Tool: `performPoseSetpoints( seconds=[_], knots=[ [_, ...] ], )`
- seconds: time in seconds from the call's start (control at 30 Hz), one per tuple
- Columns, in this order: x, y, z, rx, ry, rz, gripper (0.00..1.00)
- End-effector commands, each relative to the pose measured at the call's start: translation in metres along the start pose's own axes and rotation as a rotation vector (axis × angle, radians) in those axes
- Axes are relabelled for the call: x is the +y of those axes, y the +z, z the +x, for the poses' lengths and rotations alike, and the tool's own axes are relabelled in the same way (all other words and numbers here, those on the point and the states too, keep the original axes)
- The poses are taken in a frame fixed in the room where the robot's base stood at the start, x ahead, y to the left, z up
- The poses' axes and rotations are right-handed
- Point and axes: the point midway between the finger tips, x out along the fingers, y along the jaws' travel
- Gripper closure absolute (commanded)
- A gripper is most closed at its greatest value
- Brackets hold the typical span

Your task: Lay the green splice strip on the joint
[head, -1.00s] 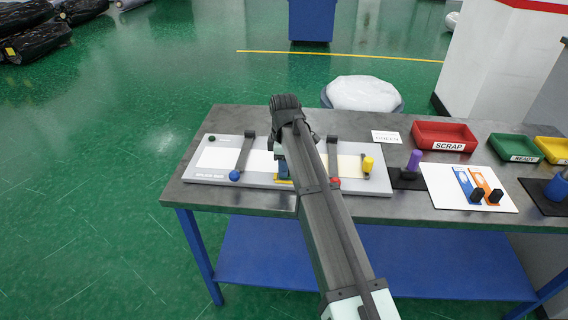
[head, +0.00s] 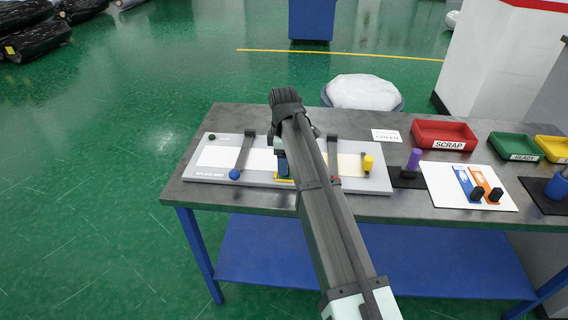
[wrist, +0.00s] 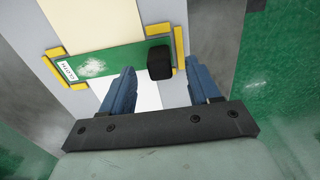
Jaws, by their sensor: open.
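The green splice strip (wrist: 122,62) lies flat across the splice bed in the wrist view, over the line where a cream sheet (wrist: 95,22) meets a white sheet (wrist: 145,95). Yellow corner brackets (wrist: 180,48) flank its two ends. A white label is at its left end and a black grip block (wrist: 159,62) at its right end. My gripper (wrist: 161,73) is open, its blue fingers apart, with the block showing between the fingertips and clear of them.
The splice bed (head: 205,178) carries dark clamp bars (head: 245,150), a blue knob (head: 235,174) and a yellow knob (head: 368,163). To the right are a purple-handled tool (head: 414,159), a white card (head: 455,200) with blue and orange strips, and a red scrap tray (head: 444,136).

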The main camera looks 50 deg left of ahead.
Motion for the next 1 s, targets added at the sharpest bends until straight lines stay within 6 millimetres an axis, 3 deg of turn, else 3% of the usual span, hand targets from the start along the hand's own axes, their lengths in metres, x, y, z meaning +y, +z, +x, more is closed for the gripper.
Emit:
performPoseSetpoints(
  seconds=[0.5,0.73,1.0],
  knots=[
    [0.001,0.000,-0.097,0.001,0.003,0.000,0.39],
    [0.001,0.000,-0.119,0.001,0.002,0.000,0.39],
    [0.000,0.000,-0.124,0.000,0.001,0.000,0.39]
  ],
)
